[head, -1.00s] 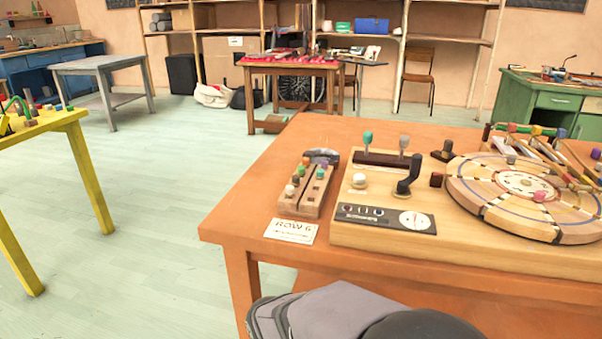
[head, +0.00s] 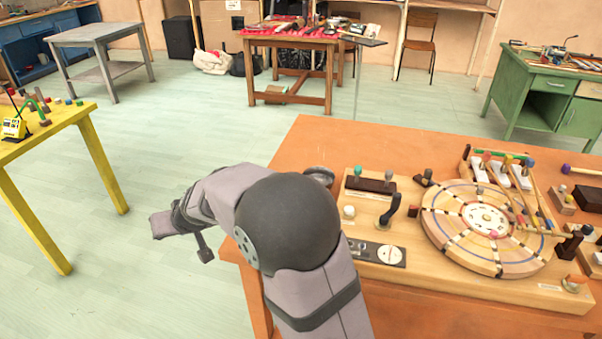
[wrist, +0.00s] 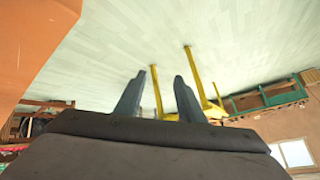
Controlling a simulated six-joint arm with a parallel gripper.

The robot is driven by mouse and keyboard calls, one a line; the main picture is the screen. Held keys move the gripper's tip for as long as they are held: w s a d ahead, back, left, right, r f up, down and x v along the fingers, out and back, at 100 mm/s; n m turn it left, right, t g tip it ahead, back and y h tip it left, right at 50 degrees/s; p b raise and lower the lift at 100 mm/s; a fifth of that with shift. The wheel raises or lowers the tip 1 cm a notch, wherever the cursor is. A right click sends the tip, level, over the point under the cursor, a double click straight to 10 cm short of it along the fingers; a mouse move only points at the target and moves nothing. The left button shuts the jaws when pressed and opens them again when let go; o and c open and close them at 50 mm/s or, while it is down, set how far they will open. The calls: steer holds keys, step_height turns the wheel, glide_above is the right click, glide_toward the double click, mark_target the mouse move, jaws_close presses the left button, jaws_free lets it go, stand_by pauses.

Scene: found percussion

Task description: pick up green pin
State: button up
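No green pin can be made out now; my arm covers the front left of the orange table (head: 400,137) in the head view, where the small pin block stood. A teal-topped lever (head: 358,172) stands on the wooden board (head: 515,290). My gripper (wrist: 159,82) is open in the wrist view, its two dark fingers apart with nothing between them. It points out over the pale floor, away from the table top, with the orange table's edge (wrist: 28,45) at the upper left.
The board carries a round segmented disc (head: 455,228), a black crank (head: 391,208) and a white knob (head: 348,212). A dark rounded object (head: 318,176) lies just behind my arm. A yellow table (head: 60,130) stands at the left. The table top behind the board is clear.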

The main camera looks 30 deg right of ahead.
steer(key=w+d+r+p, duration=0.3)
steer(key=w+r+p, duration=0.15)
steer(key=r, duration=0.25)
steer(key=d+r+m+h+p, duration=0.1)
steer(key=d+r+h+p, duration=0.15)
steer(key=d+p, duration=0.4)
steer(key=shift+s+d+f+m+g+h+p, duration=0.25)
steer(key=shift+s+d+g+p, duration=0.45)
steer(key=shift+s+d, duration=2.2)
steer(key=shift+s+d+f+m+g+h+p, duration=0.2)
steer(key=shift+s+d+f+g+p, duration=0.55)
steer(key=shift+d, duration=4)
steer(key=shift+s+d+f+m+g+h+p, duration=0.1)
steer(key=shift+s+d+g+h+p, duration=0.55)
steer(key=shift+s+d, duration=2.4)
steer(key=shift+w+d+f+t+y+p, duration=0.1)
steer(key=shift+w+d+t+y+p, duration=0.25)
steer(key=shift+w+d, duration=0.45)
steer(key=shift+p+x, duration=0.85)
steer(key=shift+x, duration=1.6)
steer(key=shift+c, duration=0.3)
